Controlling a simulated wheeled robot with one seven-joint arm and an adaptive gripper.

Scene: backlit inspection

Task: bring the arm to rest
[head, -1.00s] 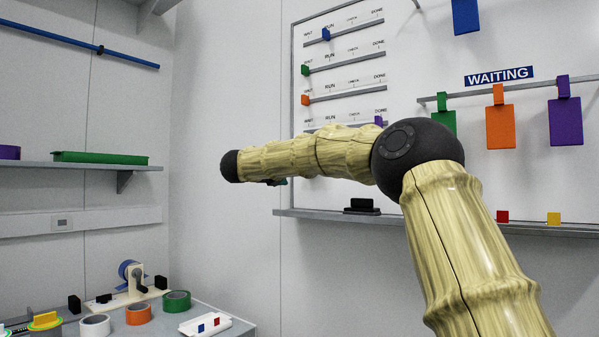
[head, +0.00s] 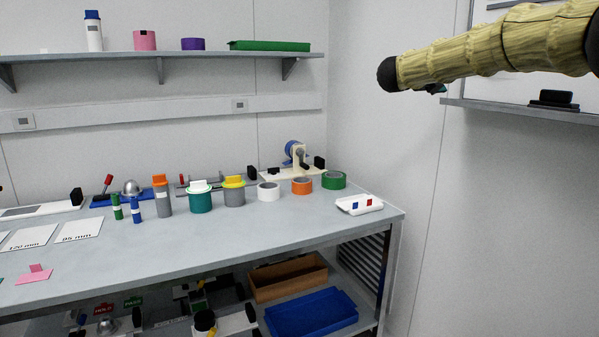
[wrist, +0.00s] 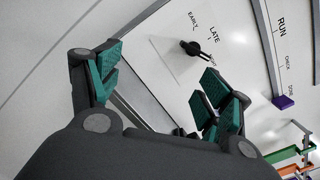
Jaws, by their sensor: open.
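My arm crosses the upper right of the head view, with dark joints and a yellowish wood-like surface. In the head view only a small green edge of my gripper shows under the arm's dark joint. In the wrist view my gripper (wrist: 158,90) shows two dark fingers with green pads, spread well apart with nothing between them. Beyond the fingers is a white panel with a black pointer knob (wrist: 194,48) and the words EARLY, LATE and RIGHT or similar, the last hard to read.
A grey workbench (head: 200,250) with tape rolls, capped cylinders and cards stands left. A shelf (head: 150,57) runs above it. A board ledge (head: 520,110) holds a black block (head: 553,98) below my arm. A purple slider (wrist: 283,102) is on the board. Wall space between bench and board is clear.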

